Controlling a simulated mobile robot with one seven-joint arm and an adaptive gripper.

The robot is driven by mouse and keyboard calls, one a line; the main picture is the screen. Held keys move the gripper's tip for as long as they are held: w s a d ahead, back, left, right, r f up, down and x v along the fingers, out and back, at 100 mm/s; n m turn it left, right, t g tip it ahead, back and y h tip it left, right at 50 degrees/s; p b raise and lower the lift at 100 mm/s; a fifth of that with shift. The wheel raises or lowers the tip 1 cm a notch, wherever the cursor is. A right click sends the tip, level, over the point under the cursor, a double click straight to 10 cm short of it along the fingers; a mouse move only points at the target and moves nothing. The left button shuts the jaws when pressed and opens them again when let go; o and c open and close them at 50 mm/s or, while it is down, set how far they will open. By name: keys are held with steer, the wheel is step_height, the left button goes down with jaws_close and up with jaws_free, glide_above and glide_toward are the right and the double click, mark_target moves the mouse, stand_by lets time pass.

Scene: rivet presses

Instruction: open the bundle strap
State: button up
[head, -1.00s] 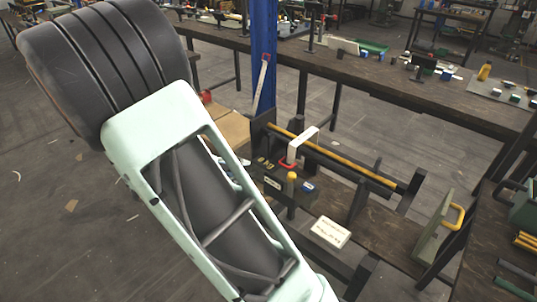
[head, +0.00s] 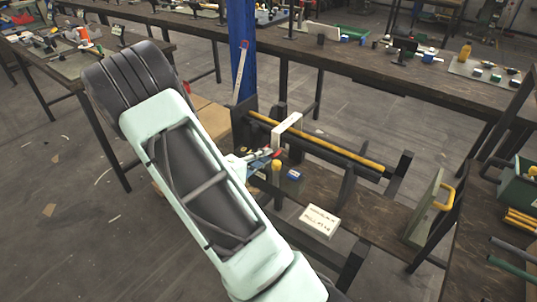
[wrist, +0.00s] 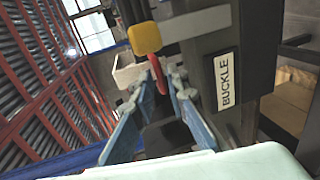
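The bundle strap (head: 287,129) is a white band over a yellow rod on the dark stand; it also shows in the wrist view (wrist: 127,74). Its red buckle lever (wrist: 158,74) stands between my blue fingertips (wrist: 160,83) in the wrist view. My gripper (head: 266,157) is at the buckle in the head view, where only the red tip (head: 278,153) shows. The fingers are apart, one on each side of the lever, and I see no clear contact. A dark block with a BUCKLE label (wrist: 225,80) is right of the fingers.
A yellow-topped post (head: 276,166) stands close to my gripper and shows large in the wrist view (wrist: 145,38). A white lettered block (head: 320,220) lies in front on the bench. A blue column (head: 241,50) rises behind.

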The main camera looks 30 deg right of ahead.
steer(key=shift+x, duration=1.35)
steer(key=shift+c, duration=0.7)
jaws_close()
steer(key=shift+r, duration=0.1)
